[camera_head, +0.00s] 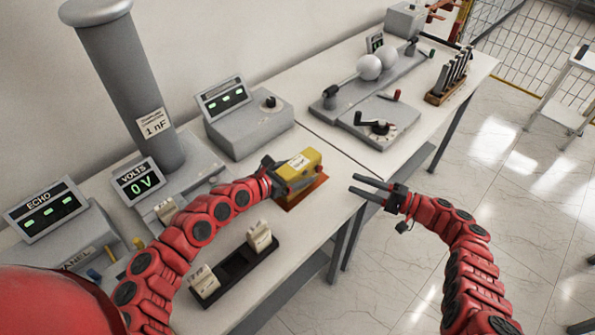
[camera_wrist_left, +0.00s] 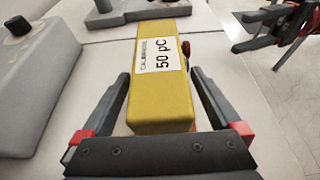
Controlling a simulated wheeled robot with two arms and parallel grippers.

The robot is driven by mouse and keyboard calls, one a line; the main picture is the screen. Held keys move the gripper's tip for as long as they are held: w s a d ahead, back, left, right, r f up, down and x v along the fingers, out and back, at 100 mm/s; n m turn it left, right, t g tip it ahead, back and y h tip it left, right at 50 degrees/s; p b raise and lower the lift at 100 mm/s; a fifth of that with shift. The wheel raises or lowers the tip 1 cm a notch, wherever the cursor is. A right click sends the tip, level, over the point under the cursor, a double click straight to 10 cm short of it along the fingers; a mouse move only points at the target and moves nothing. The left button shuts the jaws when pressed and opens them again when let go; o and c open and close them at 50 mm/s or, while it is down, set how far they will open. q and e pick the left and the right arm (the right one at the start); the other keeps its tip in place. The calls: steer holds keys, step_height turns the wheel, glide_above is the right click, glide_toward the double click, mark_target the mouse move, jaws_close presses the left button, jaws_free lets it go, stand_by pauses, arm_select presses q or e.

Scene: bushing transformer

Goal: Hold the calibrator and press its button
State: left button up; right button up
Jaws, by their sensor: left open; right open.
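The calibrator is a yellow box (camera_head: 305,165) with a white label, near the front edge of the table in the head view. In the left wrist view the calibrator (camera_wrist_left: 160,75) reads "50 pC" and has a red button (camera_wrist_left: 186,47) on its right side. My left gripper (camera_head: 285,178) is open, with one finger on each side of the calibrator's near end; gaps show between fingers and box in the left wrist view (camera_wrist_left: 160,90). My right gripper (camera_head: 365,188) is open and empty, to the right of the calibrator, beyond the table edge, fingers pointing left.
An orange-brown pad (camera_head: 306,194) lies under the calibrator. A black holder (camera_head: 238,264) with white blocks stands nearer on the table. A grey meter box (camera_head: 248,128) stands behind, and a crank unit (camera_head: 380,122) is farther right. Floor (camera_head: 400,275) is free below my right gripper.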

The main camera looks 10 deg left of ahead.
arm_select(q)
steer(key=shift+w+d+f, duration=0.2)
steer(key=shift+w+d, duration=0.1)
steer(key=shift+w, duration=0.1)
jaws_close()
arm_select(e)
jaws_close()
stand_by(0.4)
stand_by(0.6)
stand_by(0.9)
